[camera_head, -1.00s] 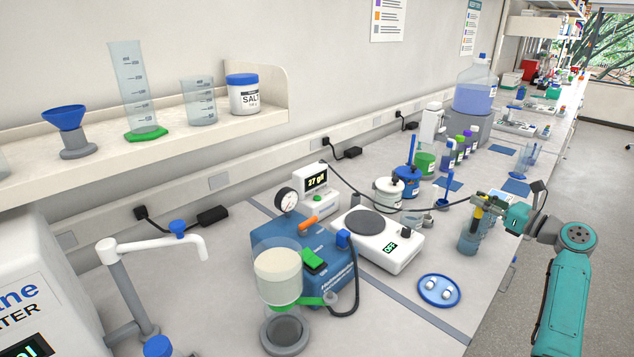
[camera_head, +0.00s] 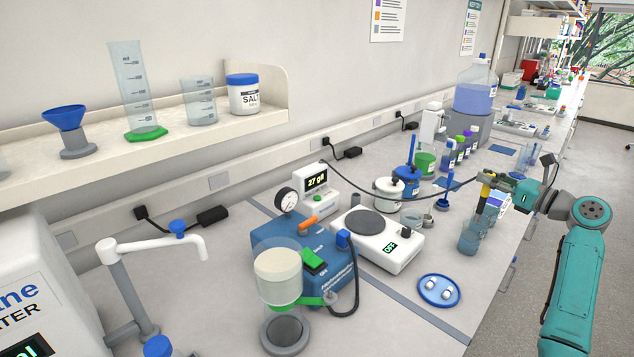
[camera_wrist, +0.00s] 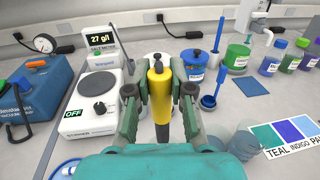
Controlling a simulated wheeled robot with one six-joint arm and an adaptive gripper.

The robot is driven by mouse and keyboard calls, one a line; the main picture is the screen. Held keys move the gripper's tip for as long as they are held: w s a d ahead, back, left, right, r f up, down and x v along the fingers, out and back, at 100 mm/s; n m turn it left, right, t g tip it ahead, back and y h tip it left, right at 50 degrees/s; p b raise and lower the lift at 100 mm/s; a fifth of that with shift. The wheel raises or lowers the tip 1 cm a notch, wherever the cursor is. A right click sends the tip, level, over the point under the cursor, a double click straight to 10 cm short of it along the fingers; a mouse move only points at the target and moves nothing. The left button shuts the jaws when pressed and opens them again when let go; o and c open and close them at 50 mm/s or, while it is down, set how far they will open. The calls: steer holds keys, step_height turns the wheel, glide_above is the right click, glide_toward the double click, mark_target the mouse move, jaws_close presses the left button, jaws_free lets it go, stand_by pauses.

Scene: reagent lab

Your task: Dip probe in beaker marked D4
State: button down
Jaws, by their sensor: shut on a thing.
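My gripper (camera_head: 487,181) is shut on the yellow probe (camera_wrist: 158,88) and holds it nearly upright, its dark shaft pointing down. The probe also shows in the head view (camera_head: 485,191). A black cable (camera_head: 400,196) runs from it to the white meter (camera_head: 316,181), which reads 27 g/l. Clear glass beakers (camera_head: 468,242) stand below the gripper near the bench's right edge. The probe's lower end overlaps their rims in the head view; I cannot tell whether it is inside one. No D4 mark is readable.
A white stirrer (camera_head: 379,246) reading OFF stands left of the beakers, with a blue dish (camera_head: 439,290) in front. White and blue pots (camera_wrist: 195,62), a blue-handled brush and a colour card (camera_wrist: 285,138) are close by. The bench front is mostly clear.

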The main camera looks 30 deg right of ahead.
steer(key=shift+r, duration=1.65)
